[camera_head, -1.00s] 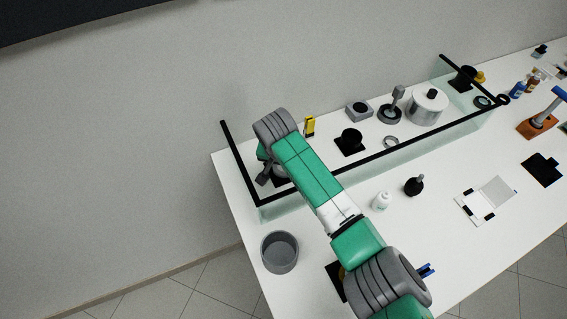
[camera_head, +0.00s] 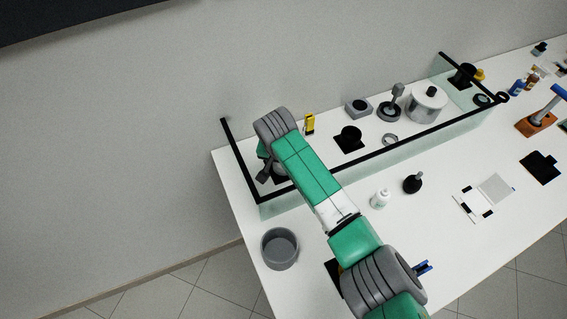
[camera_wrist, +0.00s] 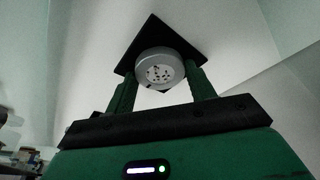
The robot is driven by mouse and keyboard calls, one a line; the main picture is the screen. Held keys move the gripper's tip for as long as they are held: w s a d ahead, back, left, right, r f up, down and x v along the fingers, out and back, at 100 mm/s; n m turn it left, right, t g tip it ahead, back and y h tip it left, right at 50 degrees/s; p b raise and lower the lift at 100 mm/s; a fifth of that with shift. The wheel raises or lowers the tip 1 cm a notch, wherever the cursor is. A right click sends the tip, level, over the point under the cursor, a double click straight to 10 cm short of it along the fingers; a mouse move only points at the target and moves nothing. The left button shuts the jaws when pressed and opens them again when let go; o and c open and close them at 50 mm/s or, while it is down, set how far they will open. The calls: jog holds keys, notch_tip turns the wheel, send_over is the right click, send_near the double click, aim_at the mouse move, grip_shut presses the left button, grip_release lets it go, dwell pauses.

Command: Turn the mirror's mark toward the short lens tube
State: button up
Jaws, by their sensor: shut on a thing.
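My gripper (camera_wrist: 160,72) is shut on a round grey piece (camera_wrist: 158,66), with one finger on each side. The piece has a pale face with small dark dots and is probably the mirror; no clear direction mark can be made out on it. A black square plate (camera_wrist: 152,29) lies behind it. In the head view my arm reaches into the left end of the glass-walled enclosure and largely hides the gripper and the held piece.
The enclosure's black-topped glass front wall (camera_head: 350,169) runs beside my arm. Inside stand a yellow piece (camera_head: 309,124), a grey block (camera_head: 358,106) and a silver drum (camera_head: 426,104). A grey bin (camera_head: 280,249), a white bottle (camera_head: 379,199) and a black bulb (camera_head: 413,184) stand outside.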

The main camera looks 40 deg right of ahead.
aim_at(281, 172)
jog(key=o, duration=1)
jog(key=shift+o, duration=0.2)
jog(key=p+v, duration=0.2)
jog(key=v, duration=0.6)
jog(key=shift+f, duration=0.1)
